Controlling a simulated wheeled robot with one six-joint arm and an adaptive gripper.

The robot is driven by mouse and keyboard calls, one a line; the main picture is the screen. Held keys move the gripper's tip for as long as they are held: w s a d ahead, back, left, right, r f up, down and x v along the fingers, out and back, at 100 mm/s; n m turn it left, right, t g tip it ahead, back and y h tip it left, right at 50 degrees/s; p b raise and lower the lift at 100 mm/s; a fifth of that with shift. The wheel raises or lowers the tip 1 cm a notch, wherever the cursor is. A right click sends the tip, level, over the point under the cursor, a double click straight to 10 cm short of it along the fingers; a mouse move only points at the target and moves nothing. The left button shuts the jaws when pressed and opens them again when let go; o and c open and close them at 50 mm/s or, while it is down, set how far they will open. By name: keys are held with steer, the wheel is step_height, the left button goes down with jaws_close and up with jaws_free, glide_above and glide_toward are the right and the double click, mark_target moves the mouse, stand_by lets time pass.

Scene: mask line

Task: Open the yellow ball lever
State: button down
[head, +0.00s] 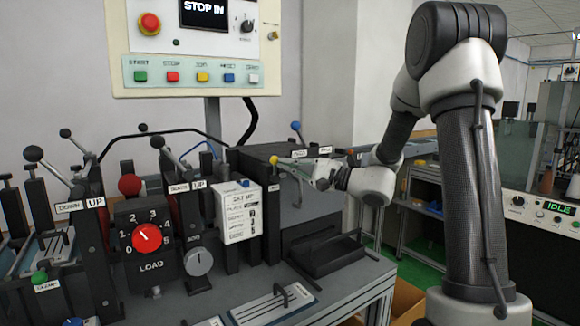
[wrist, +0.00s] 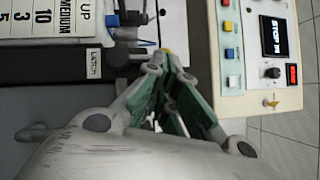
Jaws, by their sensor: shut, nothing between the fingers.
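The gripper is shut and empty. In the wrist view, a small yellow patch of the ball (wrist: 166,51) shows just beyond the gripper's fingertips (wrist: 168,62). Whether fingers and ball touch cannot be told. The lever's rod is mostly hidden by the gripper.
The dark box (head: 315,218) stands below the gripper. A blue ball lever (head: 295,126) rises behind the yellow one. A white label card (head: 240,212) and the LOAD dial (head: 147,237) stand to the left. A button panel (head: 192,76) hangs above.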

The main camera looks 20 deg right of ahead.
steer(key=shift+a+r+n+g, duration=0.25)
steer(key=shift+n+g, duration=0.15)
steer(key=shift+n, duration=0.3)
steer(key=a+n+h, duration=0.1)
steer(key=n+h, duration=0.1)
steer(key=n, duration=0.1)
steer(key=s+a+n+g+h, duration=0.1)
steer(key=a+n+h, duration=0.1)
steer(key=h, duration=0.1)
steer(key=a+n+g+h, duration=0.1)
steer(key=a+n+h, duration=0.1)
steer(key=n, duration=0.1)
steer(key=shift+s+a+f+n, duration=0.1)
steer(key=shift+s+n, duration=0.2)
steer(key=shift+s, duration=0.1)
stand_by(0.4)
steer(key=shift+r, duration=0.8)
